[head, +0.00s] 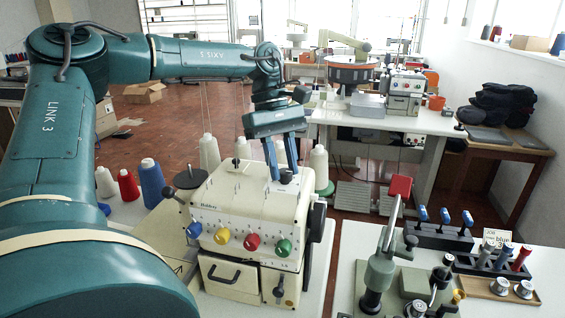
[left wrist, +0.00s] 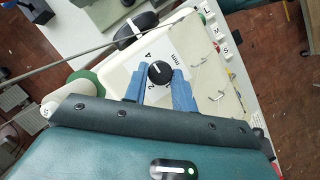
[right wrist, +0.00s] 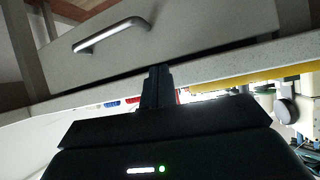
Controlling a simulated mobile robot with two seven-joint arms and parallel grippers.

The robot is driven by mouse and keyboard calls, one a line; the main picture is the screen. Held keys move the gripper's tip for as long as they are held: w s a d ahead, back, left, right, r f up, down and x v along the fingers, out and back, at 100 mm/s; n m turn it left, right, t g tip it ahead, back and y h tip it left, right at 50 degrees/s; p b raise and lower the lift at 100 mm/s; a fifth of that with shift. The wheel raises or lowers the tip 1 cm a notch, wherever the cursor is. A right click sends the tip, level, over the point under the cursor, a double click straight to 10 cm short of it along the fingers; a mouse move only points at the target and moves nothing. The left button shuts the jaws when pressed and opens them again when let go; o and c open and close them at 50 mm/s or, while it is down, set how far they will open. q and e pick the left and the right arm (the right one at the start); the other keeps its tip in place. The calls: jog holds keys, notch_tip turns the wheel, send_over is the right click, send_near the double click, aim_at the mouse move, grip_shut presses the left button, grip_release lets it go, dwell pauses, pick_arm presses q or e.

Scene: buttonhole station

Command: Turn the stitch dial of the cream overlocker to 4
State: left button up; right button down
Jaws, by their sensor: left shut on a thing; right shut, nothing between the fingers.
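The cream overlocker (head: 245,205) stands on the white table at lower middle in the head view. Its stitch dial is a black knob (left wrist: 160,73) on a white plate on top, marked with 2, 4 and mm in the left wrist view. A pale line on the knob points up-left, roughly toward the 4; the exact setting is hard to read. My left gripper (head: 284,178) reaches down from above, its blue fingers (left wrist: 157,84) shut on the knob from both sides. My right gripper (right wrist: 158,72) is shut and empty below a drawer front; it is outside the head view.
Blue, yellow, red and green knobs line the overlocker's front, with thread cones (head: 150,181) to its left. On the right table stand a press with a red-tipped lever (head: 400,187) and a rack of blue-handled tools (head: 437,237). A silver drawer handle (right wrist: 110,33) is near my right gripper.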

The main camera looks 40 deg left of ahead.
pick_arm(q)
jog(key=o, duration=1)
jog(key=v, duration=1.3)
jog(key=shift+r+p, duration=0.1)
jog(key=shift+p, duration=0.2)
jog(key=shift+s, duration=0.1)
